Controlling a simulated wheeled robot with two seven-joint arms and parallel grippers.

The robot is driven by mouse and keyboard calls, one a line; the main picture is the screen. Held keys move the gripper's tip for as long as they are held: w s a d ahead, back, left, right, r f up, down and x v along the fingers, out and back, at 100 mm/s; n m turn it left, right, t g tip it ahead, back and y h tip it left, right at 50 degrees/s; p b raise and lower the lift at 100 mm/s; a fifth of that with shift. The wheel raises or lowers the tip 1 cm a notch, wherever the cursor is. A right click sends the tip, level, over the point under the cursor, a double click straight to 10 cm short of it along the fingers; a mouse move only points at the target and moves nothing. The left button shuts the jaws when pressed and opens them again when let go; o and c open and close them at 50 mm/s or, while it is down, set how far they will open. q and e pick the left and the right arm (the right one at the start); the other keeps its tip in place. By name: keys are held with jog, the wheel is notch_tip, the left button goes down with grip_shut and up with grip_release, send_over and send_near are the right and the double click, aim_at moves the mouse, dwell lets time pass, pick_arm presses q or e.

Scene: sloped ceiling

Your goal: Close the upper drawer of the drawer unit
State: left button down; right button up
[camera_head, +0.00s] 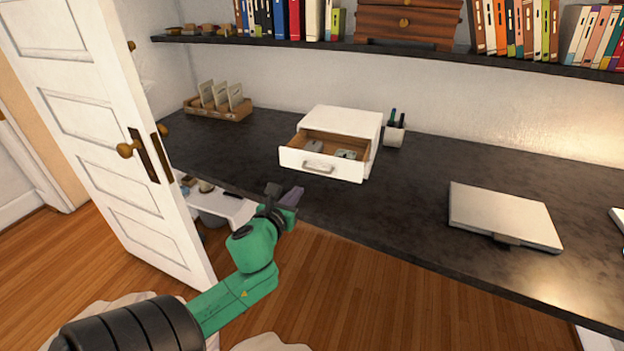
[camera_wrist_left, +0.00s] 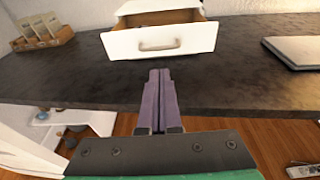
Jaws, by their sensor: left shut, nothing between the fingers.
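The small white drawer unit (camera_head: 345,119) stands on the dark desk. Its drawer (camera_head: 318,165) is pulled out toward me, and items lie inside it. The drawer front with its metal handle (camera_head: 318,167) also shows in the left wrist view (camera_wrist_left: 160,42). My left gripper (camera_head: 288,193) is at the desk's front edge, in front of and below the drawer front, apart from it. In the left wrist view its purple fingers (camera_wrist_left: 158,98) are together and empty, pointing toward the drawer. My right gripper is in neither view.
A pen cup (camera_head: 394,135) stands right of the unit, and a closed laptop (camera_head: 503,214) lies farther right. A wooden card holder (camera_head: 218,107) sits at the back left. An open white door (camera_head: 110,130) stands at left. A shelf (camera_head: 400,48) runs above the desk.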

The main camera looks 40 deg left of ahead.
aim_at(316, 171)
pick_arm(q)
jog(key=x, duration=1.2)
jog(key=shift+w+p, duration=0.15)
jog(key=shift+p, duration=0.15)
jog(key=shift+w+a+f, duration=0.2)
jog(key=shift+w, duration=0.25)
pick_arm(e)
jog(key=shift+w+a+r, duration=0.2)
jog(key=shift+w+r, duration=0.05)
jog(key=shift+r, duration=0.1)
pick_arm(q)
jog(key=shift+s, duration=0.1)
